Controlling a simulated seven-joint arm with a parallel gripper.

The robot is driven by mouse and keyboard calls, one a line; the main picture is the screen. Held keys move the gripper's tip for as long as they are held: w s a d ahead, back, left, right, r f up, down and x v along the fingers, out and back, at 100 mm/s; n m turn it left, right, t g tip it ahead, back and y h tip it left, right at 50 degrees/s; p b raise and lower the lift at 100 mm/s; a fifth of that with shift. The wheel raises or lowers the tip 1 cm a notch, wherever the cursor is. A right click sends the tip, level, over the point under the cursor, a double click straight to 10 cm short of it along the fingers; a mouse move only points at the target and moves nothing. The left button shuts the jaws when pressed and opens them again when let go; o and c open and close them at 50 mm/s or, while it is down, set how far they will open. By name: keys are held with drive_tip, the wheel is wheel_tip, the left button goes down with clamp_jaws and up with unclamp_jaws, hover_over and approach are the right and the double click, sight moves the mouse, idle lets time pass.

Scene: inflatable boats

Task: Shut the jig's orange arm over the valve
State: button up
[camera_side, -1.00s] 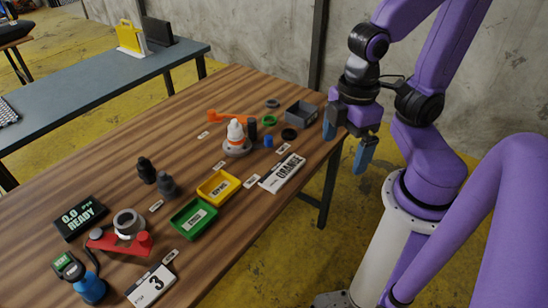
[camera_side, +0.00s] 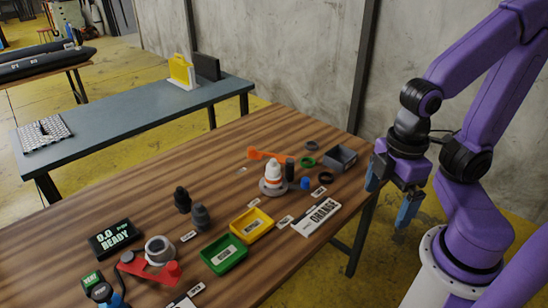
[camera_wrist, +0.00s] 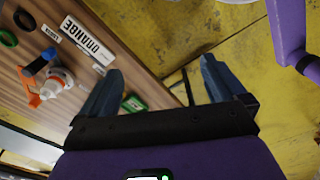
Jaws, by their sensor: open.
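The jig is a round grey base (camera_side: 270,190) with a dark post (camera_side: 290,170) at its right. A white valve (camera_side: 273,173) with an orange band stands upright on the base. The jig's orange arm (camera_side: 263,155) sticks out leftward behind the valve, not over its top. In the wrist view the valve (camera_wrist: 60,80) and orange arm (camera_wrist: 27,80) are at the far left, partly overlapping. My gripper (camera_side: 390,193) is open and empty, past the table's right edge and well right of the jig. Its two blue fingers (camera_wrist: 162,70) stand wide apart in the wrist view.
An ORANGE label card (camera_side: 320,215), a yellow tray (camera_side: 252,224) and a green tray (camera_side: 224,253) lie in front of the jig.

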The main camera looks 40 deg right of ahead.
drive_tip(key=shift+w+a, duration=0.1)
drive_tip(key=c, duration=0.5)
drive_tip(key=shift+m, duration=0.9)
drive_tip(key=w+a+r, duration=0.1)
drive_tip(key=w+a, duration=0.1)
drive_tip(key=w, duration=0.3)
drive_tip(key=w+a+r, duration=0.1)
drive_tip(key=w+a, duration=0.1)
drive_tip(key=w, duration=0.3)
drive_tip(key=w+a+r, duration=0.2)
drive_tip(key=w+a, duration=0.1)
drive_tip(key=w, duration=0.1)
drive_tip(key=shift+w, duration=0.4)
drive_tip(key=shift+c, duration=0.8)
drive_tip(key=w+r+m, duration=0.1)
drive_tip(key=w, duration=1.2)
drive_tip(key=m, duration=0.4)
hover_over(252, 148)
wheel_tip(252, 148, down, 4)
wheel_tip(252, 148, down, 17)
drive_tip(key=shift+a, duration=0.15)
clamp_jaws()
